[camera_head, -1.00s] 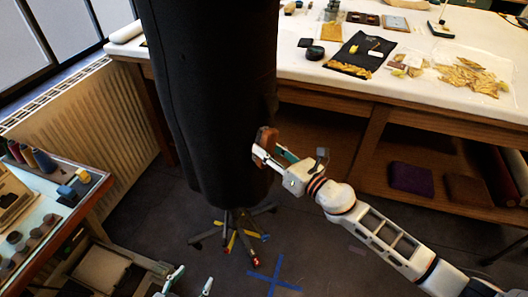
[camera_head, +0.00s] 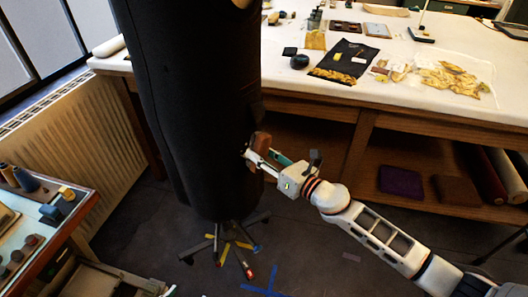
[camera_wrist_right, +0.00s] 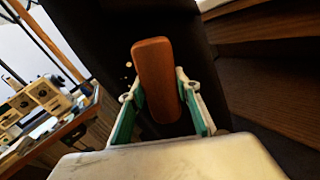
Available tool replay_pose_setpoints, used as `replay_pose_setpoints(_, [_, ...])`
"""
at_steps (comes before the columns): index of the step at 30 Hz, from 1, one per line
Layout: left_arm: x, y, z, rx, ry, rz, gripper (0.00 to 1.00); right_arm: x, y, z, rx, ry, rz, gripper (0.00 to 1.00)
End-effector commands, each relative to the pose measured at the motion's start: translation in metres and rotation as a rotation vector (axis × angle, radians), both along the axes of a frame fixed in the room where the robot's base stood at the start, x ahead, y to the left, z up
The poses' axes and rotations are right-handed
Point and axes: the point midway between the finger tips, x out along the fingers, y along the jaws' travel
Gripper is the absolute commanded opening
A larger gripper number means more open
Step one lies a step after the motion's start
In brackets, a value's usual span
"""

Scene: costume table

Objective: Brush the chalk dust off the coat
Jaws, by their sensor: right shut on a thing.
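The dark coat (camera_head: 185,110) hangs upright on a stand with several feet in the head view, and its dark cloth fills the back of the right wrist view (camera_wrist_right: 95,40). My right gripper (camera_head: 258,157) is at the lower right edge of the coat. It is shut on a brown wooden brush (camera_wrist_right: 157,75); the brush also shows in the head view (camera_head: 262,141). The brush's bristle side is hidden; it is against or very near the coat. Small pale specks (camera_wrist_right: 127,72) show left of the brush in the wrist view. My left gripper is not in view.
A long white-topped table (camera_head: 400,100) with several small items stands behind and right of the coat. A side bench (camera_head: 50,225) with bottles and blocks is at the left. A radiator (camera_head: 80,150) is behind it.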

Motion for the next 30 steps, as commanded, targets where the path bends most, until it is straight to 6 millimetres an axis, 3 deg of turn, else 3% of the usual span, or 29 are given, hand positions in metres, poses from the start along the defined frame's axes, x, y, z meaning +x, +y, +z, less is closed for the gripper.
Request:
replay_pose_setpoints(6, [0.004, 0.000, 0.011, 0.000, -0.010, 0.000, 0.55, -0.015, 0.018, 0.004, 0.006, -0.002, 0.008, 0.15])
replay_pose_setpoints(30, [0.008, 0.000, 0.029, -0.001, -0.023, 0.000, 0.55, -0.045, 0.045, 0.002, 0.002, -0.002, 0.005, 0.15])
